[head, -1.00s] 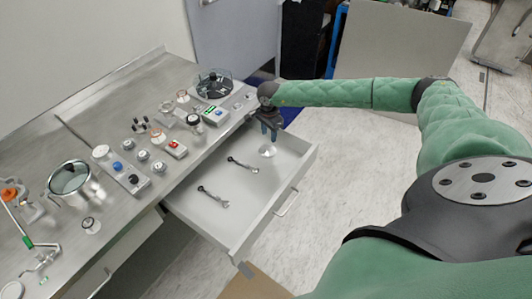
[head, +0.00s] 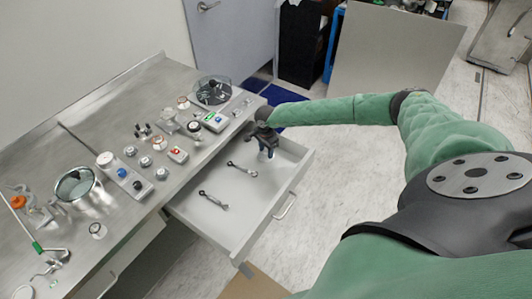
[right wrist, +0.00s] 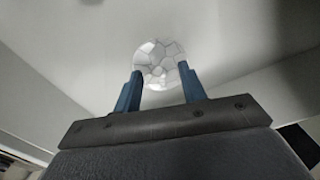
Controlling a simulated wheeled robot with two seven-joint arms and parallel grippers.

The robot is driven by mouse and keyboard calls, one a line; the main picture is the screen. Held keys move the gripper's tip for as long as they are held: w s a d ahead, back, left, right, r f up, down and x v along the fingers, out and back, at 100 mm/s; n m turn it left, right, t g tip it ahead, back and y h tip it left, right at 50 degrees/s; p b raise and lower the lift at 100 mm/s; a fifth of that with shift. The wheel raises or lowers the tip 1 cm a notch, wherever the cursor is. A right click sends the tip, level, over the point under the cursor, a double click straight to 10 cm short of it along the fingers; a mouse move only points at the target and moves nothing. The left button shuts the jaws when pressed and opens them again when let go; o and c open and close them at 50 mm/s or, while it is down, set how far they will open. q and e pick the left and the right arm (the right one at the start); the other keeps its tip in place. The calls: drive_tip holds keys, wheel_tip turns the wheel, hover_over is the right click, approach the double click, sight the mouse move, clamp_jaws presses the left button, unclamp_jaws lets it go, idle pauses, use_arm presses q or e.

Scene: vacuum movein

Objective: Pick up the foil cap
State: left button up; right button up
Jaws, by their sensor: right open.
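The foil cap (right wrist: 160,52) is a round, crinkled silvery-white piece on the drawer floor. In the right wrist view it sits just beyond and partly between the blue fingertips. In the head view I cannot make it out; my gripper seems to cover it. My right gripper (head: 268,154) is open and points down into the back right part of the open drawer (head: 262,207). The fingers stand apart with nothing held between them. I cannot tell whether they touch the cap. My left gripper is not in view.
Two wrenches, one (head: 242,169) nearer the gripper and one (head: 213,200) nearer the front, lie in the drawer. The drawer walls stand close around the hand. The steel bench (head: 100,125) at left carries several knobs, gauges and a glass-lidded pot (head: 75,184).

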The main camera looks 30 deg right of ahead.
drive_tip(key=shift+f, duration=0.15)
clamp_jaws()
drive_tip(key=shift+r, duration=0.2)
